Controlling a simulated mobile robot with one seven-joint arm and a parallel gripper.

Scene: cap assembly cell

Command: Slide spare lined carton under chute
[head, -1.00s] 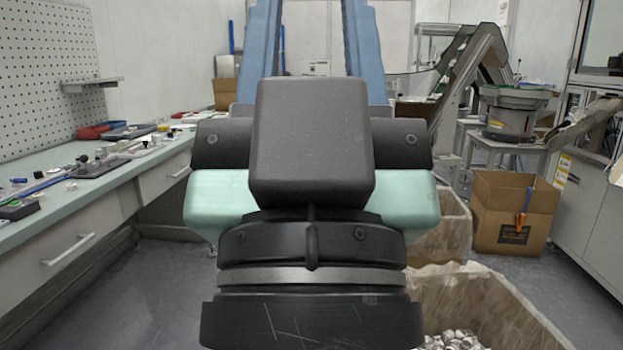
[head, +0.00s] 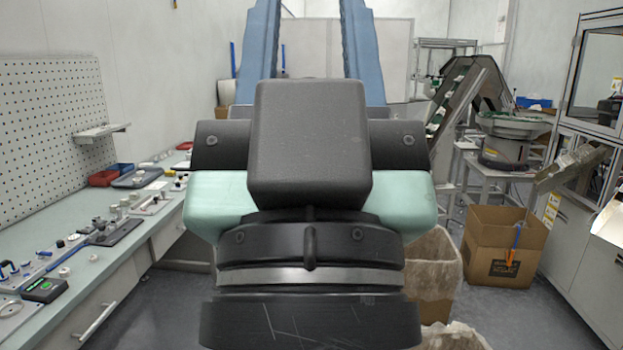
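A brown carton with a pale liner (head: 438,270) stands on the floor just right of my arm, partly hidden by it. The rim of another lined carton (head: 455,338) shows at the bottom edge, mostly cut off. A plain brown carton (head: 488,262) with dark print and open flaps stands farther right, an orange and blue tool at its edge. A metal chute (head: 572,166) slopes down leftward from the right-hand machine, above and right of the plain carton. Which carton is the spare one, I cannot tell. My arm fills the middle; my gripper is out of view.
A long bench (head: 95,275) with fixtures and small parts runs along the left. A bowl feeder (head: 508,140) on a stand and an inclined conveyor (head: 465,100) are at the back right. A grey cabinet (head: 585,265) bounds the right. Grey floor is open between cartons and cabinet.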

